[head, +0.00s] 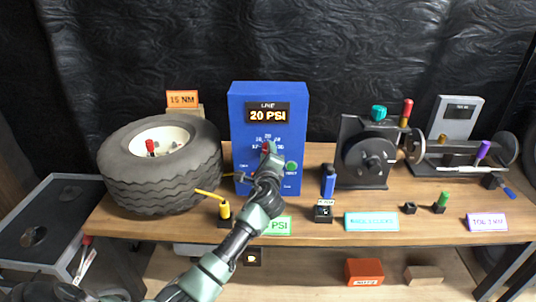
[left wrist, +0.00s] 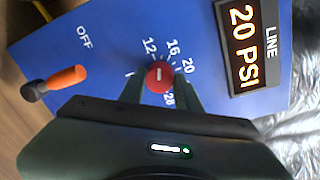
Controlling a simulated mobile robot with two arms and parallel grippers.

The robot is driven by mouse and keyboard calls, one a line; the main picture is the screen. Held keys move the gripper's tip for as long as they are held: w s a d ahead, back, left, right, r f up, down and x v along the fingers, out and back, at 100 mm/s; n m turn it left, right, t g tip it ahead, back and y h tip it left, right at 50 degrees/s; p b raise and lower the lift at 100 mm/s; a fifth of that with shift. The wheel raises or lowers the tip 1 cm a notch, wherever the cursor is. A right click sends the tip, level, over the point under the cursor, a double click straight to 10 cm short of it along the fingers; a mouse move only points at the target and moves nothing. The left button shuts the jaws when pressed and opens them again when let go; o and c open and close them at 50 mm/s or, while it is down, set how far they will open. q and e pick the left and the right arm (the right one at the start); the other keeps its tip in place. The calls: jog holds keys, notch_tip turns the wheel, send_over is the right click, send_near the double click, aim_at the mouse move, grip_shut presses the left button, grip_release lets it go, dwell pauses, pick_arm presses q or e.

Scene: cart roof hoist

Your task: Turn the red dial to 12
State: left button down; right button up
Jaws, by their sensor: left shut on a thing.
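The red dial (left wrist: 159,77) sits on the front of a blue box (head: 240,120). In the left wrist view its short white mark points up the picture, roughly between the 12 and 16 labels; I cannot tell exactly where. Labels 12, 16, 20 and 28 show around it. The box's display (head: 268,114) reads LINE 20 PSI. My left gripper (left wrist: 159,88) is shut on the dial, with a finger on each side of it. In the head view my gripper covers much of the dial. My right gripper is not in view.
An orange-handled lever (left wrist: 67,78) is on the box near the OFF label. A tyre (head: 160,180) lies left of the box. A green knob (head: 291,166) and a blue-handled tool (head: 328,180) are to the right. A grey machine (head: 365,160) stands farther right on the bench.

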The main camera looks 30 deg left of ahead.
pick_arm(q)
jog(key=shift+f+n, duration=0.15)
jog(key=shift+n, duration=1.65)
jog(key=shift+h+b, duration=0.3)
jog(key=c, duration=1)
grip_release()
jog(key=shift+s, duration=0.1)
jog(key=v, duration=0.7)
jog(key=shift+s+d, duration=0.2)
jog(key=shift+s, duration=0.15)
